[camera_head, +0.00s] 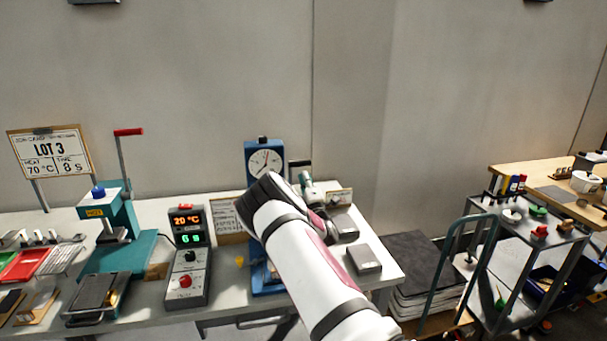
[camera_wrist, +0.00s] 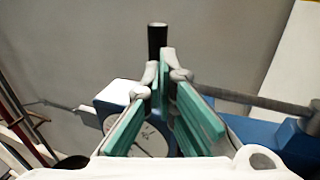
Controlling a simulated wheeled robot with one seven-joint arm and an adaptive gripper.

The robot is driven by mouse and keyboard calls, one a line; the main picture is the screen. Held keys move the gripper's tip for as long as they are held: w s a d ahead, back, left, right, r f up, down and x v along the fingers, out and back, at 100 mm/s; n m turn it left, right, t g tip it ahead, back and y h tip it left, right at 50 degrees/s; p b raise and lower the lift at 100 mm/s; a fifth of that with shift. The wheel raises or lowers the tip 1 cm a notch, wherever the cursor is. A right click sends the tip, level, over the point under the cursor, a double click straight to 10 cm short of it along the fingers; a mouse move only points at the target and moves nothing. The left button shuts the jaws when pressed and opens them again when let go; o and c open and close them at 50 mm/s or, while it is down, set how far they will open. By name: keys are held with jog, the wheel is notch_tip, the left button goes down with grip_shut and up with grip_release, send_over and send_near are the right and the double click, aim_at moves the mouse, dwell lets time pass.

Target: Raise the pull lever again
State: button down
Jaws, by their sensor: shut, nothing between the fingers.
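A blue dial press (camera_head: 264,152) stands on the bench behind my arm, its white dial facing forward; its blue body and part of the dial (camera_wrist: 152,142) show in the wrist view. A black lever grip (camera_head: 299,163) is at its right, close to my gripper (camera_head: 307,183). In the wrist view a black upright grip (camera_wrist: 157,42) stands just beyond the fingertips of my gripper (camera_wrist: 165,68), and a grey rod (camera_wrist: 255,101) runs off right. The green-padded fingers are shut and empty. Whether they touch the grip I cannot tell. My arm hides much of the press.
A teal press (camera_head: 121,215) with a raised red-handled lever (camera_head: 128,132) stands left. A control box (camera_head: 187,255) reading 20 °C is between the presses. Grey blocks (camera_head: 364,258) lie right of my arm. A trolley (camera_head: 533,235) stands farther right, past the bench end.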

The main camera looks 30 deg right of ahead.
jog(key=shift+x, duration=1.55)
jog(key=b+x, duration=0.2)
jog(key=shift+w+d+f, duration=0.1)
jog(key=shift+w+f, duration=0.05)
jog(key=shift+w, duration=0.15)
jog(key=shift+f, duration=0.1)
